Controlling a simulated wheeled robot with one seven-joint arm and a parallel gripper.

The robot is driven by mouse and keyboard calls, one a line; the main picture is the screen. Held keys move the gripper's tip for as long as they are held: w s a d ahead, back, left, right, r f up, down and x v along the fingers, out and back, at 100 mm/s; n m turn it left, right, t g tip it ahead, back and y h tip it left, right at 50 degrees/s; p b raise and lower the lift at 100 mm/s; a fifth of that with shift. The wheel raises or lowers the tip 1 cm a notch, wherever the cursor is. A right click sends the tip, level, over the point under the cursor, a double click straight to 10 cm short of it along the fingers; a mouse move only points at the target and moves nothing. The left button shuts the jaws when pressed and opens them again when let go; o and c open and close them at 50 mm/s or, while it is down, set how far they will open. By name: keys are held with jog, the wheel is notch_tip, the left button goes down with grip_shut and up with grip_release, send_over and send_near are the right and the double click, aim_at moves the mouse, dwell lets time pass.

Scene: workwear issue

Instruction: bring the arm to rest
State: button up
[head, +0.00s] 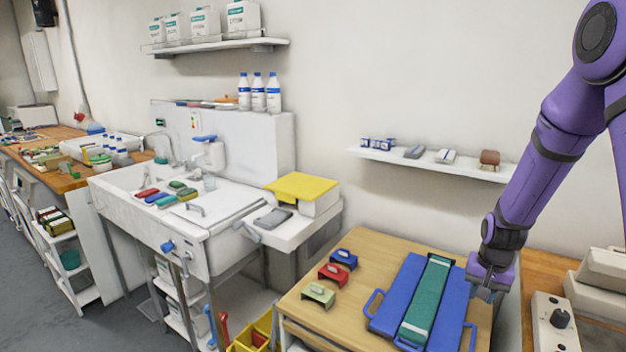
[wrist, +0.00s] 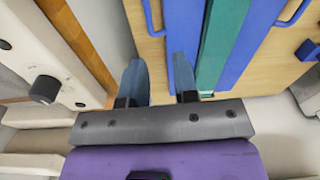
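My purple arm (head: 560,135) reaches down from the upper right in the head view. My gripper (head: 484,296) hangs at the right edge of a blue tray (head: 391,309) on the wooden table. In the wrist view my gripper (wrist: 159,68) has its two fingers apart, with bare table and a strip of blue showing between and beyond them. Nothing is held between them. I cannot tell whether a finger touches the blue tray. A long green strip (head: 427,300) lies along the middle of the tray.
Red, blue and green small blocks, such as the green block (head: 318,294), stand left of the tray. A control box with a black knob (head: 559,318) is at the right. A shelf (head: 440,165) with small items is on the wall behind. A sink (head: 150,205) is further left.

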jog(key=s+a+r+n+t, duration=0.1)
jog(key=s+a+r, duration=0.15)
jog(key=r, duration=0.45)
jog(key=s+a+r+n, duration=0.1)
jog(key=s+a+r, duration=0.15)
jog(key=r, duration=0.45)
jog(key=s+a+r+n+t, duration=0.1)
jog(key=s+a+r, duration=0.15)
jog(key=r, duration=0.45)
jog(key=s+a+r+n+t, duration=0.1)
jog(key=s+r, duration=0.4)
jog(key=s, duration=0.4)
jog(key=s+a+r+n+t, duration=0.1)
jog(key=s+r, duration=0.4)
jog(key=s, duration=0.5)
jog(key=shift+a+r+n, duration=0.15)
jog(key=shift+a+n, duration=0.25)
jog(key=shift+a, duration=0.35)
